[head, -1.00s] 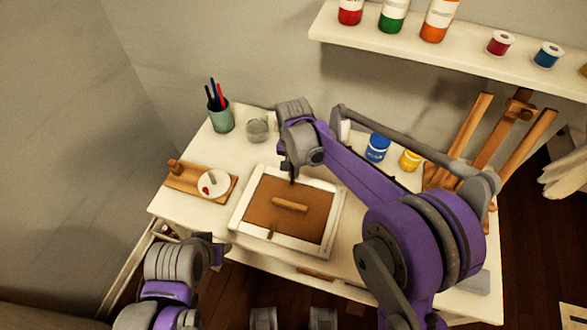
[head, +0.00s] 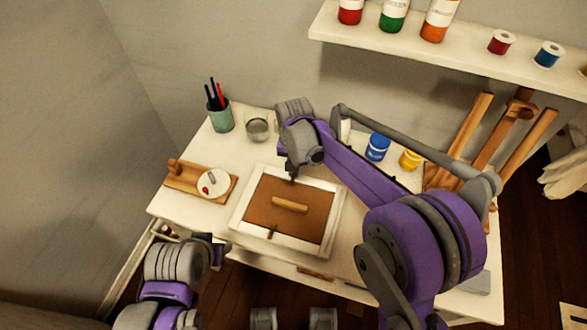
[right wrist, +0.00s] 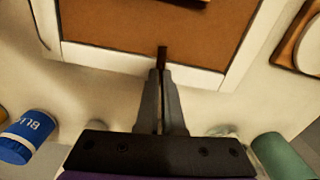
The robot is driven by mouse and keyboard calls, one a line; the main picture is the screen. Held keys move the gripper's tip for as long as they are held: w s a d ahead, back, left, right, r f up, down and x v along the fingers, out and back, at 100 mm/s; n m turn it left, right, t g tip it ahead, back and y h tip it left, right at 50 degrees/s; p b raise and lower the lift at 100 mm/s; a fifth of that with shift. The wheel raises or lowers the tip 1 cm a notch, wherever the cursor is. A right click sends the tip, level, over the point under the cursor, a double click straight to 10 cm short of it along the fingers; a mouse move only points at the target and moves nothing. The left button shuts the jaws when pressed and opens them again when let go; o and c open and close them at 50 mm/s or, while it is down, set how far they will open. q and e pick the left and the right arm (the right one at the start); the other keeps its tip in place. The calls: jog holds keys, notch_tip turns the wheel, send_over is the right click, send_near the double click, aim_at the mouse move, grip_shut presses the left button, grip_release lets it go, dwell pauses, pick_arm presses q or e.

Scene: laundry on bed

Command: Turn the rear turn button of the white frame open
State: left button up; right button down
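The white frame (head: 236,215) lies on the table with a brown backing board (head: 262,200) in it and a wooden handle bar (head: 290,205) on the board. The rear turn button (right wrist: 162,57) is a small dark brown piece pointing from the frame's rear rail inward over the board's edge. My right gripper (right wrist: 161,74) is at that button, its fingers close together with the button's near end between the tips. In the head view my right gripper (head: 293,176) partly hides it. The front turn button (head: 272,232) shows at the front rail. My left gripper (head: 216,250) is at the table's front left; its fingers are unclear.
A wooden block with a white disc (head: 213,183) lies left of the frame. A green pen cup (head: 221,118) and a glass (head: 257,128) stand behind it. A shelf (head: 450,50) hangs above.

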jog(key=n, duration=0.4)
jog(key=shift+b, duration=0.3)
jog(key=n, duration=0.4)
jog(key=n+b, duration=0.1)
jog(key=n, duration=0.3)
jog(key=shift+n, duration=2.2)
jog(key=c, duration=1)
grip_release()
jog(key=shift+c, duration=0.2)
jog(key=shift+r, duration=0.1)
